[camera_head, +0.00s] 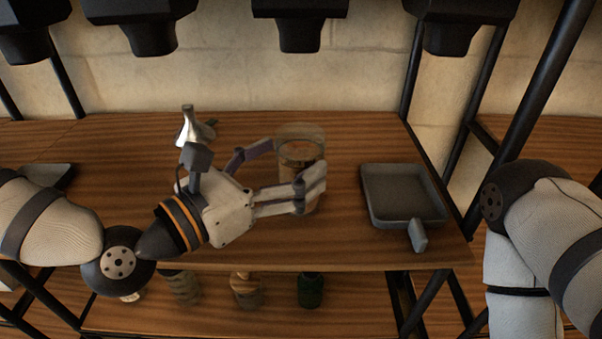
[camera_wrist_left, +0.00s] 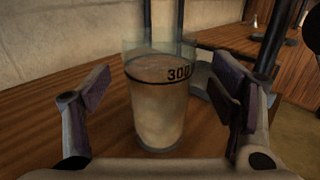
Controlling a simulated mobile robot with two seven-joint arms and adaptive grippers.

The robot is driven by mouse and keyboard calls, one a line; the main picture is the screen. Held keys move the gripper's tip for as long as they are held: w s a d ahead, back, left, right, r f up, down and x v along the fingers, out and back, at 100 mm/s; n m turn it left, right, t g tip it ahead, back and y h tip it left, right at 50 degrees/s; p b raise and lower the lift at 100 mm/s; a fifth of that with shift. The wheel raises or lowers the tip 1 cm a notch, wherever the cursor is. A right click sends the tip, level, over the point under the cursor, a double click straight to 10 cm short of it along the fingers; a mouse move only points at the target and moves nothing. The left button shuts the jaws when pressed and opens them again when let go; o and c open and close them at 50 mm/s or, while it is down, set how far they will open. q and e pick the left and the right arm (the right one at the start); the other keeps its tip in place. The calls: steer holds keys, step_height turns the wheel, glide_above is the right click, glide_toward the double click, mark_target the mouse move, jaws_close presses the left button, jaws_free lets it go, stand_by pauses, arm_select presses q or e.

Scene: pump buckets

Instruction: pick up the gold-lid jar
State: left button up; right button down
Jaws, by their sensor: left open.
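My left gripper (camera_head: 280,175) is open above the upper wooden shelf, its fingers on either side of a clear glass beaker (camera_head: 299,145). In the left wrist view the beaker (camera_wrist_left: 158,100) stands upright between the two spread pads (camera_wrist_left: 160,98), with gaps on both sides. It has a dark line, the marking "300" and pale contents up to about that line. No gold lid shows on it. Several small jars stand on the lower shelf; one has a tan or golden top (camera_head: 243,276), but I cannot tell if it is the gold-lid jar. My right gripper is out of view.
A grey square pan (camera_head: 402,196) with a handle lies to the right on the upper shelf. A shiny metal object (camera_head: 190,130) stands behind my left wrist. Another grey tray (camera_head: 47,173) is at far left. Black nozzles (camera_head: 300,30) hang above. Black frame posts stand at right.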

arm_select(q)
steer(key=x, duration=0.3)
steer(key=shift+w+d, duration=0.1)
steer(key=shift+c, duration=0.6)
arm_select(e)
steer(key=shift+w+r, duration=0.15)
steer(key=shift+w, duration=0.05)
